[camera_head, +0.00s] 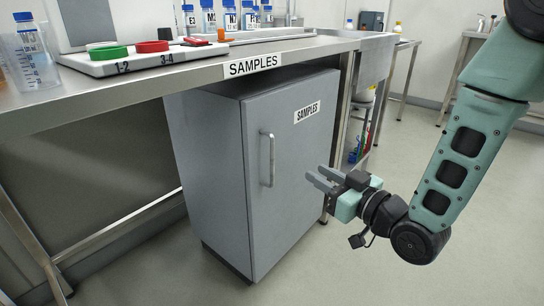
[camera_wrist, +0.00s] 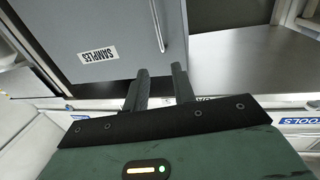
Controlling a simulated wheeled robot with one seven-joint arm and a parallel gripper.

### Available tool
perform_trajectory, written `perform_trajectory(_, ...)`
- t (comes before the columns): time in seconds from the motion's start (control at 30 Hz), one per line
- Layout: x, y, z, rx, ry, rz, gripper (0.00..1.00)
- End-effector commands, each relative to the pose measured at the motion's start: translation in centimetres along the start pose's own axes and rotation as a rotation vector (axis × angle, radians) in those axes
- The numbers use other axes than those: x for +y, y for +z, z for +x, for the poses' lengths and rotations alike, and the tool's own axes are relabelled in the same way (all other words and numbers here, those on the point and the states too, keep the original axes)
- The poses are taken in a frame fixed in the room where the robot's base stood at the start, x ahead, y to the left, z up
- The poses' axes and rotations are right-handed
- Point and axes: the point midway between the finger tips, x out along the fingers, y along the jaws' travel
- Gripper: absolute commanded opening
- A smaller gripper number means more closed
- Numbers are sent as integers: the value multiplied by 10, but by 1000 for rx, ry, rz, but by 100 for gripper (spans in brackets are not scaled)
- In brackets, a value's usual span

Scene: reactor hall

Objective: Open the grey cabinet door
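The grey cabinet (camera_head: 215,150) stands under the steel bench, and its door (camera_head: 290,170) looks shut. The door bears a "SAMPLES" label and a vertical bar handle (camera_head: 268,158) near its left edge. My gripper (camera_head: 314,180) is in front of the door, to the right of the handle, with its fingers apart and nothing between them. In the wrist view the door (camera_wrist: 100,30) fills the upper left, and the handle (camera_wrist: 157,25) lies above the open fingertips (camera_wrist: 160,70). The gripper appears apart from the handle.
The steel bench (camera_head: 190,75) overhangs the cabinet and holds a white tray (camera_head: 140,62) with green and red lids and several blue-capped bottles. A bench leg (camera_head: 345,125) stands right of the cabinet. The floor (camera_head: 350,270) in front is clear.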

Motion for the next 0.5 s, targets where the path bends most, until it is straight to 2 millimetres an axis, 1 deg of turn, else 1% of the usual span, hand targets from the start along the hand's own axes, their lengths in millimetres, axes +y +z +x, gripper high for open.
perform_trajectory(0.17, -1, -1, 27, 4, -2, 0, 26)
perform_trajectory(0.5, -1, 1, 98, 2, -2, 0, 26)
